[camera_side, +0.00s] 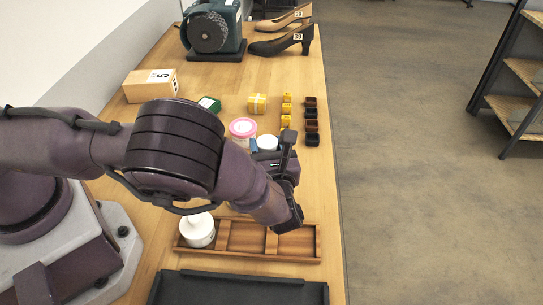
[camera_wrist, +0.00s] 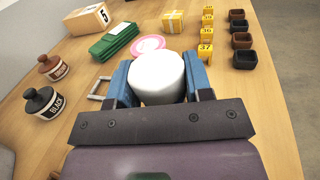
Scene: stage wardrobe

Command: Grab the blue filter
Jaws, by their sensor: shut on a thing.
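My gripper (camera_wrist: 158,84) is shut on a white round-topped container (camera_wrist: 157,70), held upright between its two blue fingers in the wrist view. In the side view the white top of this container (camera_side: 267,142) shows just beyond my wrist, and the fingers (camera_side: 266,151) are mostly hidden by my arm. I cannot tell whether its base touches the table. No separate blue filter can be made out; the only clear blue is on the fingers. A pink ring with a pale middle (camera_side: 243,127) lies just behind the held container, also in the wrist view (camera_wrist: 148,44).
A black tray (camera_side: 240,288) lies in front. Yellow numbered blocks (camera_wrist: 206,50), dark cups (camera_wrist: 243,58), a green stack (camera_wrist: 114,40), a box (camera_side: 151,85) and two labelled bottles (camera_wrist: 42,102) stand around.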

